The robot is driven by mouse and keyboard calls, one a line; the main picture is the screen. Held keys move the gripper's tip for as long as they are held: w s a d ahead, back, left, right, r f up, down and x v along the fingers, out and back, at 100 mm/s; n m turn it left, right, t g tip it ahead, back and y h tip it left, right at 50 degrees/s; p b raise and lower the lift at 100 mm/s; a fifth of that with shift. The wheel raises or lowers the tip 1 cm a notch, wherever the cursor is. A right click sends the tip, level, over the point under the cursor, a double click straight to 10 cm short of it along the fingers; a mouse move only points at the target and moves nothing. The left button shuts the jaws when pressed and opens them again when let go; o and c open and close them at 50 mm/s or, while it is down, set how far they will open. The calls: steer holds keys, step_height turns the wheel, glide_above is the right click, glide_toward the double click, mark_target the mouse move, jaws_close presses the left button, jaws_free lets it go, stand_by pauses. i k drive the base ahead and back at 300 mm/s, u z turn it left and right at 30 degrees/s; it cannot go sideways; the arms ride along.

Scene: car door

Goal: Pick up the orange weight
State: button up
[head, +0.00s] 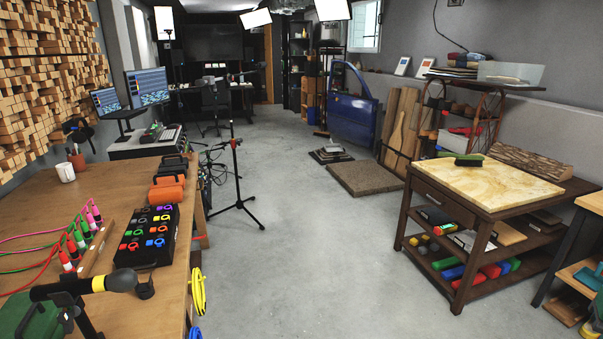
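An orange block-like object (167,192) with a dark top or handle lies on the wooden desk at the left, behind a black case of coloured pieces. It is the clearest orange item that could be the weight; I cannot tell for sure. A similar dark and reddish piece (173,161) sits just behind it. My gripper is not in view, so nothing shows touching the orange object.
The desk (120,208) also bears the black case (147,236), coloured microphones, a white mug (65,172) and a dark microphone-like object (85,286) in front. A tripod stand (237,175) stands beside it. A wooden cart (487,187) is at right. The floor between is clear.

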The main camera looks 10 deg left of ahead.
mark_target(165, 187)
steer(key=u, duration=0.05)
steer(key=i, duration=2.5)
steer(key=u, duration=1)
steer(key=i, duration=1.35)
steer(key=u, duration=0.5)
